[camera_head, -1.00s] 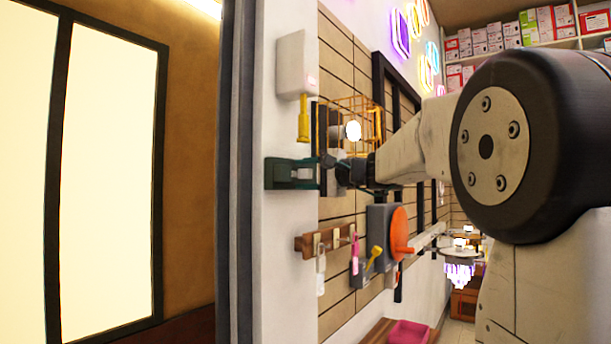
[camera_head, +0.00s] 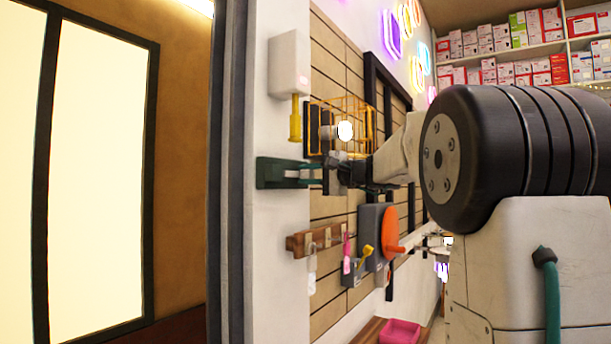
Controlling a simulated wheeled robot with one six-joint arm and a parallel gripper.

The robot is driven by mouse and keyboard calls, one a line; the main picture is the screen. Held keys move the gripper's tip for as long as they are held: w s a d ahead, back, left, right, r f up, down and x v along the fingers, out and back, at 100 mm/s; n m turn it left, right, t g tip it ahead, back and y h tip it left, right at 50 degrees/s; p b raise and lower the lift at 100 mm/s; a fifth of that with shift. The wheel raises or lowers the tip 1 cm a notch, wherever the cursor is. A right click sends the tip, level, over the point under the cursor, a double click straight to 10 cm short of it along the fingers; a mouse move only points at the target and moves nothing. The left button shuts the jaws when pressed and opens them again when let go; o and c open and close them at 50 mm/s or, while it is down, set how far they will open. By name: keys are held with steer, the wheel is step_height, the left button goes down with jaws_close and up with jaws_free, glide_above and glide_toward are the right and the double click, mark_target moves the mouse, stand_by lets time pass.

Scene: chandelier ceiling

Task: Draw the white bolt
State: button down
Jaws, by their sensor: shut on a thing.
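The white bolt (camera_head: 304,172) shows as a short pale bar in a dark green latch body (camera_head: 270,173) on the white wall edge. My gripper (camera_head: 331,174) is at the right end of the latch, shut on the white bolt. My arm reaches in from the right. The fingertips are small and dark here, and they hide part of the bolt. How far the bolt sits in the latch cannot be told exactly.
Just above are a white dispenser box (camera_head: 289,64) with a yellow lever (camera_head: 295,118) and an orange wire cage (camera_head: 353,110) around a lit bulb. Below are a wooden hook rack (camera_head: 302,241) and a grey box with an orange disc (camera_head: 390,232).

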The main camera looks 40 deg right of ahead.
steer(key=c, duration=1.2)
jaws_free()
steer(key=shift+d, duration=0.35)
steer(key=shift+a, duration=0.1)
steer(key=v, duration=0.7)
steer(key=shift+s, duration=0.3)
